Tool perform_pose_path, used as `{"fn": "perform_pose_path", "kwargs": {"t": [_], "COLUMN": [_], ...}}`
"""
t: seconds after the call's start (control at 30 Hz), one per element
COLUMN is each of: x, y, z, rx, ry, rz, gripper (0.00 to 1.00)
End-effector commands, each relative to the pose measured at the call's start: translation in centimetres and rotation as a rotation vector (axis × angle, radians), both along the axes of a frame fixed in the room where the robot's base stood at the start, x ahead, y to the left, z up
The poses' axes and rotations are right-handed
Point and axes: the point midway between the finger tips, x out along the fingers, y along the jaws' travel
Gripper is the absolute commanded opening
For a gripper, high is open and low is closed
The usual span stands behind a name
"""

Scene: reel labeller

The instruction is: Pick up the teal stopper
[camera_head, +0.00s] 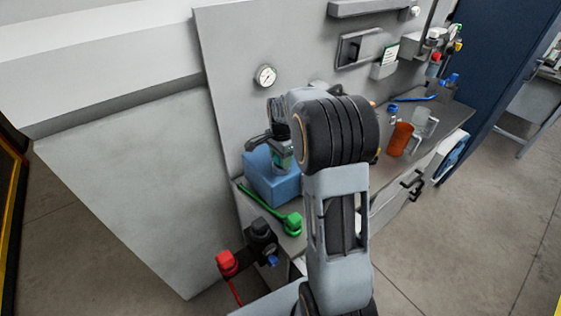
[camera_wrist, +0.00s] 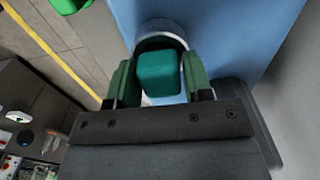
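The teal stopper (camera_wrist: 160,73) is a rounded block in the wrist view, with a pale round rim (camera_wrist: 160,27) around its far side. The rim is at the blue block (camera_wrist: 215,25). The two green fingers of my gripper (camera_wrist: 160,78) stand on either side of the stopper, very close to its sides. I cannot tell whether they press on it. In the head view my gripper (camera_head: 283,160) points down over the blue block (camera_head: 272,182), at the left end of the bench. The stopper's lower part is hidden.
A green tool (camera_head: 290,222) lies in front of the blue block, with a red-capped black fitting (camera_head: 228,263) below it. A gauge (camera_head: 265,76) is on the grey back panel (camera_head: 235,60). An orange cup (camera_head: 400,139) and a clear mug (camera_head: 424,123) stand at the right.

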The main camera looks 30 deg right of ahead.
Motion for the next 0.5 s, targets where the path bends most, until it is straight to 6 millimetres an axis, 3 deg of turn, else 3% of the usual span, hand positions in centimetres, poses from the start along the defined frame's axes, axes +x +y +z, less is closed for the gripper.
{"fn": "perform_pose_path", "kwargs": {"t": [0.37,0.5], "x": [0.0,0.01], "y": [0.0,0.0], "z": [0.03,0.04], "rx": [0.0,0.0], "ry": [0.0,0.0], "rz": [0.0,0.0], "gripper": [0.1,0.09]}}
